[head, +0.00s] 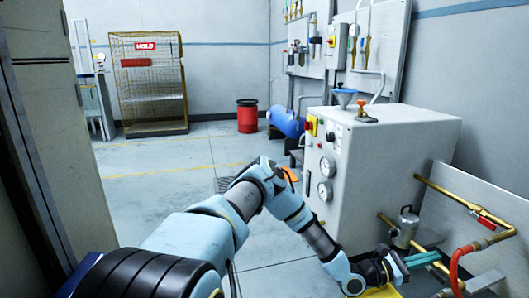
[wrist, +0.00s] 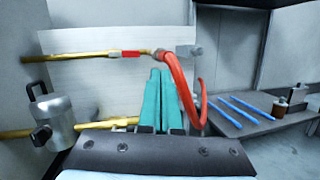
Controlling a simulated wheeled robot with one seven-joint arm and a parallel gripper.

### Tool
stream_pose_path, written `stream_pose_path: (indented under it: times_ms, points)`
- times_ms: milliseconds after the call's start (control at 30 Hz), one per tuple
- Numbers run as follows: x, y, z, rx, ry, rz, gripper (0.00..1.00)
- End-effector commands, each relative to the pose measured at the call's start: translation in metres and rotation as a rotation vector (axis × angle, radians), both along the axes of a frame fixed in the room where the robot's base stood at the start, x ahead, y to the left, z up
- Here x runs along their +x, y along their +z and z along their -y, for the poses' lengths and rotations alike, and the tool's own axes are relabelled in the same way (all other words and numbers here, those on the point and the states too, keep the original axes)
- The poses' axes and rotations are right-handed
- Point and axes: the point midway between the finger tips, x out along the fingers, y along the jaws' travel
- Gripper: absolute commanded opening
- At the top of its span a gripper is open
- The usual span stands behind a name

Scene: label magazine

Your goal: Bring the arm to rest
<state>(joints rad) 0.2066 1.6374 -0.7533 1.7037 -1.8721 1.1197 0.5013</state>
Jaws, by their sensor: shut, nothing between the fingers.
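My arm reaches from the bottom left of the head view across to the lower right, bent at a raised elbow near the middle. My gripper (head: 436,255) is at the lower right, in front of the grey machine's low side panel and brass pipes. In the wrist view my gripper (wrist: 160,74) shows two teal fingers close together, with nothing held between them. A red hose (wrist: 180,85) curves just beside and beyond the fingertips; I cannot tell whether they touch.
A grey cabinet machine (head: 375,155) with gauges stands right of my arm. Brass pipes (head: 465,205) and a metal canister (head: 407,226) are near my gripper. Blue rods (wrist: 240,111) lie on a bench. Open floor (head: 150,200) lies left, toward a wire cage (head: 150,85) and red bin (head: 247,115).

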Motion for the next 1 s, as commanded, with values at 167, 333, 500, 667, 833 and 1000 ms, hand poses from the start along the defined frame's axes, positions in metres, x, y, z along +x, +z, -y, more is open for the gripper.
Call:
stream_pose_path:
  times_ms: [167,333,500,667,833,1000]
  points:
    - [-0.017,0.019,-0.013,0.037,-0.13,0.114,0.0]
    - [-0.038,0.033,-0.04,0.115,-0.295,0.267,0.0]
    - [-0.057,0.041,-0.097,0.268,-0.509,0.486,0.0]
    - [-0.06,0.043,-0.165,0.453,-0.68,0.683,0.0]
    - [-0.049,0.051,-0.247,0.673,-0.819,0.876,0.0]
    - [-0.032,0.069,-0.331,0.905,-0.913,1.05,0.0]
